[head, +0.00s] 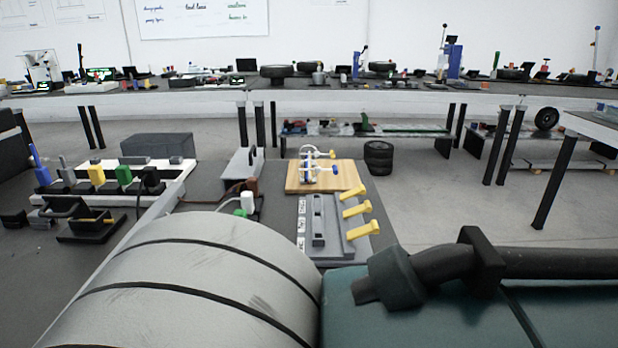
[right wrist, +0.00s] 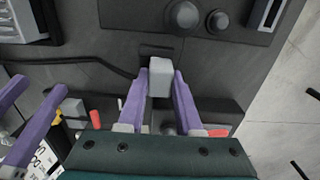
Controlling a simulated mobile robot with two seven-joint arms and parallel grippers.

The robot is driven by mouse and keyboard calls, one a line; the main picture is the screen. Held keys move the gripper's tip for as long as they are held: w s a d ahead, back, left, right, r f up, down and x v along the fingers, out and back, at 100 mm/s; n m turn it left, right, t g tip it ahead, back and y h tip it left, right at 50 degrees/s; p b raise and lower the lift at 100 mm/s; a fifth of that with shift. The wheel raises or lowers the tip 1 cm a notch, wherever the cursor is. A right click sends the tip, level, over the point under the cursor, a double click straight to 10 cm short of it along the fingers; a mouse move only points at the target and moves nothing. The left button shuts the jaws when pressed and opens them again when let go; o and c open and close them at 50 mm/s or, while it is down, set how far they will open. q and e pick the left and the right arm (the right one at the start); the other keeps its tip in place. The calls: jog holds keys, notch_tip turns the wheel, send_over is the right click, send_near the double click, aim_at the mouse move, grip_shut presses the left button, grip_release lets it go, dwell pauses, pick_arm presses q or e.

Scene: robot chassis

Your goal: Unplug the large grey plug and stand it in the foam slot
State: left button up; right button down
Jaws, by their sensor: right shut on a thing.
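In the right wrist view my right gripper (right wrist: 160,85) has purple fingers closed on a light grey plug (right wrist: 161,68). The plug is over a dark surface; whether its pins are in anything is hidden. Another pair of purple fingers, seemingly my left gripper (right wrist: 42,82), enters at the left edge, apart with nothing seen between them. In the head view no gripper shows; my arms cover the foreground. A white socket strip (head: 173,174) at the left holds blue, grey, yellow, green and black plugs. I cannot tell which part is the foam slot.
Black slotted blocks (head: 92,222) lie before the strip. A panel with yellow levers (head: 352,211) and a wooden board (head: 300,181) stand right of centre. In the right wrist view a black cable (right wrist: 95,62) runs left of the plug, and round knobs (right wrist: 185,15) lie beyond it.

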pick_arm(q)
jog(key=shift+f, duration=0.25)
pick_arm(e)
jog(key=shift+f, duration=0.35)
pick_arm(q)
jog(key=shift+d, duration=0.1)
pick_arm(e)
jog(key=c, duration=0.5)
grip_release()
pick_arm(q)
jog(key=shift+r, duration=0.1)
pick_arm(e)
jog(key=shift+r, duration=0.1)
pick_arm(q)
notch_tip(320, 180, up, 2)
jog(key=shift+r+p, duration=0.15)
jog(key=shift+p, duration=0.9)
pick_arm(e)
notch_tip(320, 180, up, 10)
jog(key=shift+f, duration=0.1)
